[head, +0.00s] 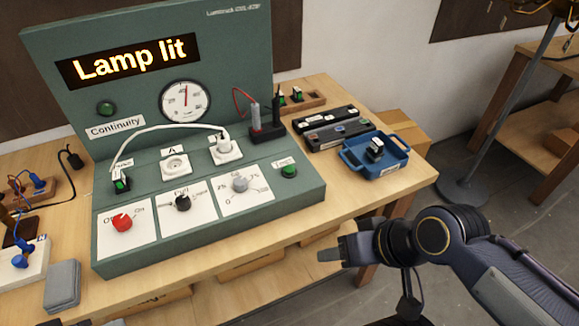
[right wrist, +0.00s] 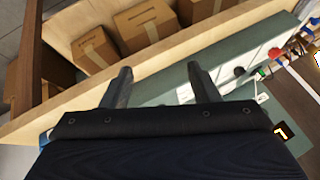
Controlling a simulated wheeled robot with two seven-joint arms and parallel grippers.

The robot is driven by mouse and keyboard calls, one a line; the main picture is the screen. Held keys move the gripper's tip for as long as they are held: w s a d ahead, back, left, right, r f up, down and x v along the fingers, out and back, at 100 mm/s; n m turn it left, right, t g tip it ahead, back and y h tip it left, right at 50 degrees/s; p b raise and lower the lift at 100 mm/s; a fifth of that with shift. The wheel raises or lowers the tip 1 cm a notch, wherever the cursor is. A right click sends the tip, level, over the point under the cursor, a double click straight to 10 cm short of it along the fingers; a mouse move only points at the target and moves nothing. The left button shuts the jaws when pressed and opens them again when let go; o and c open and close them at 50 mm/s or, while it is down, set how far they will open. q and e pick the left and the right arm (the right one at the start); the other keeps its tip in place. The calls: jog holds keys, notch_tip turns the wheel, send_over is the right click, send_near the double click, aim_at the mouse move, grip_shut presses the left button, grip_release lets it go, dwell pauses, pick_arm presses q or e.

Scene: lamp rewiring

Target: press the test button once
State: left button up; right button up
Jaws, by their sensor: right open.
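The green test button (head: 289,171) sits at the right end of the teal test panel (head: 215,278), with a small white label just above it. The panel's display (head: 130,62) reads "Lamp lit". My right gripper (head: 343,250) is in front of the table edge, below and to the right of the button and clearly apart from it. In the right wrist view its two fingers (right wrist: 160,85) are spread with nothing between them. I cannot make out the button in that view. My left gripper is not in view.
A red knob (head: 122,222), a black knob (head: 182,203) and a grey knob (head: 240,184) stand left of the button. A blue tray (head: 394,164) and black boxes (head: 330,131) lie right of the panel. Cardboard boxes (right wrist: 145,24) show below the tabletop.

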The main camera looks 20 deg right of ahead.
grip_shut()
dwell(1.5)
